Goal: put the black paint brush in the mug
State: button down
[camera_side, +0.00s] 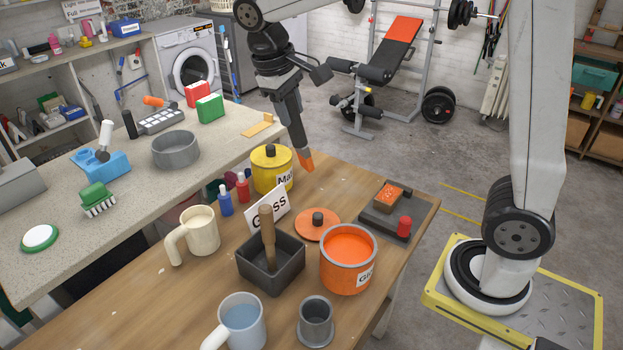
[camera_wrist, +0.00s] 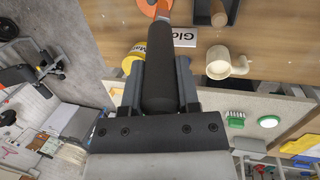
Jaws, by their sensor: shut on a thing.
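My gripper (camera_side: 290,108) is shut on the black paint brush (camera_side: 297,132), which points down with its orange tip lowest. In the wrist view the brush's thick black handle (camera_wrist: 159,85) lies between the jaws of my gripper (camera_wrist: 160,100). The brush tip shows behind and right of the yellow pot in the side view. A cream mug (camera_side: 203,236) stands upright at the table's left; it also shows in the wrist view (camera_wrist: 220,66). A second, pale grey-white mug (camera_side: 243,328) holding bluish liquid stands at the front. The brush is apart from both mugs.
A yellow pot (camera_side: 264,178), red and blue bottles (camera_side: 225,202), a white sign (camera_side: 268,212), a dark box with a wooden-handled tool (camera_side: 284,270), an orange pot (camera_side: 348,268), an orange lid (camera_side: 305,232) and a grey cup (camera_side: 316,318) crowd the table. Bare wood lies left of the front mug.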

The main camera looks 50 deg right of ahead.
jog(key=v, duration=0.2)
jog(key=shift+s+a+r, duration=0.1)
jog(key=shift+a+r, duration=0.05)
jog(key=shift+r, duration=0.1)
jog(key=s+a+t+y, duration=0.1)
jog(key=s+a, duration=0.1)
jog(key=a, duration=0.9)
jog(key=s+a+y, duration=0.1)
jog(key=s+a, duration=0.2)
jog(key=a, duration=0.8)
notch_tip(320, 180, down, 11)
jog(key=shift+y, duration=0.4)
jog(key=shift+w+f, duration=0.1)
jog(key=shift+f, duration=0.25)
notch_tip(320, 180, down, 11)
jog(key=shift+r, duration=0.25)
